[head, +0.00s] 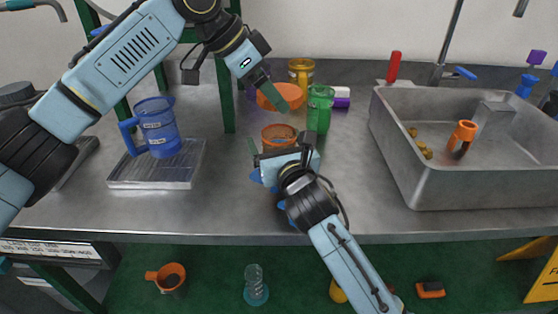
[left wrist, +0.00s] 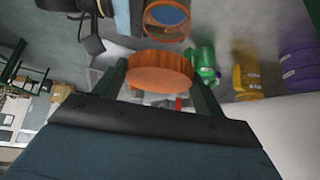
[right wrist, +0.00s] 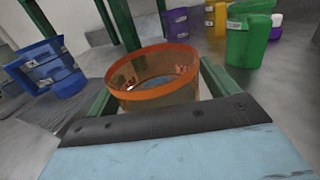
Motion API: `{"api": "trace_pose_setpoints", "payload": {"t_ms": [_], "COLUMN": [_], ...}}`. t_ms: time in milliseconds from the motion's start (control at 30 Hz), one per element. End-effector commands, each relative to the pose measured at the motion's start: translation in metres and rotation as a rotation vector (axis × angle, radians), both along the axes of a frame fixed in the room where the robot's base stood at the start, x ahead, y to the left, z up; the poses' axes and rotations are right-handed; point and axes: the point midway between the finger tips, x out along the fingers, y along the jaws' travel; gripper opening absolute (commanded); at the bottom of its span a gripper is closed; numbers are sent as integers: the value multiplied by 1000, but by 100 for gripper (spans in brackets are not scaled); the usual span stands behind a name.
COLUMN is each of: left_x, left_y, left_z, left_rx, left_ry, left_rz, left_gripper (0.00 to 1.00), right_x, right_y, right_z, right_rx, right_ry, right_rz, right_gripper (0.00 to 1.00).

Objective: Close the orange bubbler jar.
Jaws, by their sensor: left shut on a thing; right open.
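The orange bubbler jar (head: 279,138) stands on the steel counter, its top open; it also shows in the right wrist view (right wrist: 155,88) with an orange rim and clear amber wall. My right gripper (head: 281,150) is open, with its green fingers on either side of the jar. An orange ridged lid (head: 287,94) is held in my left gripper (head: 274,93), which is shut on it above and slightly behind the jar. In the left wrist view the lid (left wrist: 160,70) sits between the fingers, apart from the jar (left wrist: 167,15).
A green jar (head: 320,108) and a yellow jar (head: 301,72) stand close behind and right of the orange jar. A steel sink (head: 480,188) is at right. Green posts (head: 222,95) rise behind.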

Motion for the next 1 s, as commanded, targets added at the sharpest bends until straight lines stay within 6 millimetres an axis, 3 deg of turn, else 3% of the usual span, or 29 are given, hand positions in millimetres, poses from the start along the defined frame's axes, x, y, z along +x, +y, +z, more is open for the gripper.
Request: {"api": "trace_pose_setpoints", "payload": {"t_ms": [100, 600, 733, 1000], "left_x": [0, 0, 0, -1], "left_y": [0, 0, 0, 2], "left_z": [0, 0, -9, -47], "left_rx": [0, 0, 0, 2], "left_ry": [0, 0, 2, -2], "left_rz": [0, 0, 0, 0], "left_gripper": [49, 49, 49, 49], "right_x": [0, 0, 0, 0], "right_y": [0, 0, 0, 0], "right_z": [0, 0, 0, 0], "right_rx": [0, 0, 0, 0], "right_ry": [0, 1, 1, 1], "right_rz": [0, 0, 0, -1], "right_gripper": [83, 19, 19, 19]}}
